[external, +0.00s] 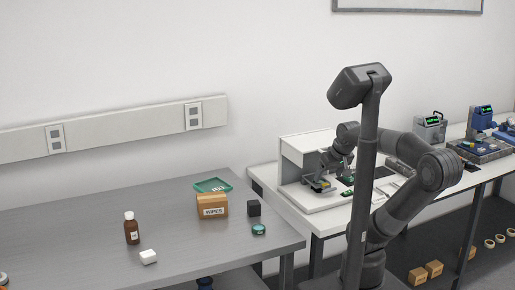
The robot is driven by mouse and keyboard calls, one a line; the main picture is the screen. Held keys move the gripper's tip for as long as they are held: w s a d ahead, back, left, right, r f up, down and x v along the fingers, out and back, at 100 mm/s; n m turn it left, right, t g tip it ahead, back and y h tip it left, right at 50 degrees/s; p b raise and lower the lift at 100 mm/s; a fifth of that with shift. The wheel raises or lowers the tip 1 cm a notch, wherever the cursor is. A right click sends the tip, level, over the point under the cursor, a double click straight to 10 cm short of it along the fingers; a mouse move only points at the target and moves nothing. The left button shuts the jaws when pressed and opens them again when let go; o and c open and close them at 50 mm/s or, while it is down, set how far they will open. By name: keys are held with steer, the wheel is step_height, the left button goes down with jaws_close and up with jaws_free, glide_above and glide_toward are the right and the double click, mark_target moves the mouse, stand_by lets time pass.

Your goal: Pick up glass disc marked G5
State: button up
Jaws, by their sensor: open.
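I cannot make out a disc marked G5, as any markings of that size are too small to read here. My gripper (322,183) is at the white instrument (292,168) on the white table, reaching down in front of its open box-like housing. It is open. A small yellow-green item shows right at the fingertips, and I cannot tell what it is or whether they touch it. Small dark green items (347,181) lie just right of the gripper. A round teal item (259,229) lies on the grey table, its marking unreadable.
The grey table (70,230) holds a WIPES box (212,206), a green tray (213,185), a black cube (254,208), a brown bottle (132,230) and a white block (148,257). More instruments (430,128) stand at the right. Small boxes (434,268) are on the floor.

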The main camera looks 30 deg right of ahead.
steer(key=shift+c, duration=0.3)
steer(key=g, duration=0.6)
glide_above(258, 226)
step_height(258, 226, down, 8)
steer(key=shift+m, duration=0.3)
steer(key=f, duration=1.1)
steer(key=shift+s, duration=0.2)
steer(key=shift+r, duration=0.1)
steer(key=c, duration=1.1)
